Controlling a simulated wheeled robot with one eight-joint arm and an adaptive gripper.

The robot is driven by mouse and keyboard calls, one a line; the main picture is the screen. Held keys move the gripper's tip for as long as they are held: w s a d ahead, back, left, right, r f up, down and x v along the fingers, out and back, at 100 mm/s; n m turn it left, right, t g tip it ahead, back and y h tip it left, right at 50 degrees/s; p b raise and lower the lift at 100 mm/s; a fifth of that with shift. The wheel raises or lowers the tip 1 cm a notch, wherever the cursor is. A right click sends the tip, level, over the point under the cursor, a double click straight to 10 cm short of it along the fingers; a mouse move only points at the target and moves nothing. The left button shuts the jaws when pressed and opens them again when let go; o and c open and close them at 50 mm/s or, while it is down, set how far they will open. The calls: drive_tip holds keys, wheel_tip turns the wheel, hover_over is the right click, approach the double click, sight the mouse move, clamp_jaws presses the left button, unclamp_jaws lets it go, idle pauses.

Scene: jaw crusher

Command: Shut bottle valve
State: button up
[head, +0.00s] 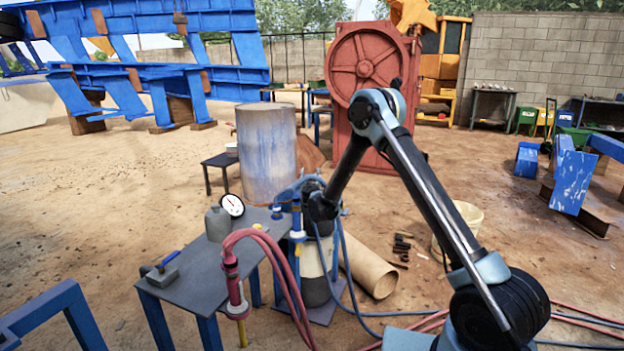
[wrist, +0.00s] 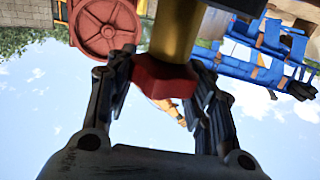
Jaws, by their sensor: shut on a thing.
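In the wrist view, a red valve knob (wrist: 160,76) on a brass-coloured stem (wrist: 178,32) sits between the two fingers of my gripper (wrist: 162,92). The fingers are closed in on the knob from both sides, and the view is upside down. In the head view, my gripper (head: 318,203) is low at the end of my arm, over the top of the grey bottle (head: 318,277). The bottle stands upright beside the metal table. My wrist hides the knob and most of the bottle's top in that view.
A metal table (head: 190,270) with blue legs stands left of the bottle, with a gauge (head: 232,205) above it. Red hoses (head: 275,255) and blue hoses (head: 345,270) hang close to the bottle. A cardboard tube (head: 370,270) lies just right of it.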

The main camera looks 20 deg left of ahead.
idle(0.4)
drive_tip(key=o, duration=1.1)
wheel_tip(320, 180, up, 10)
drive_tip(key=shift+f, duration=0.1)
drive_tip(key=shift+w, duration=0.1)
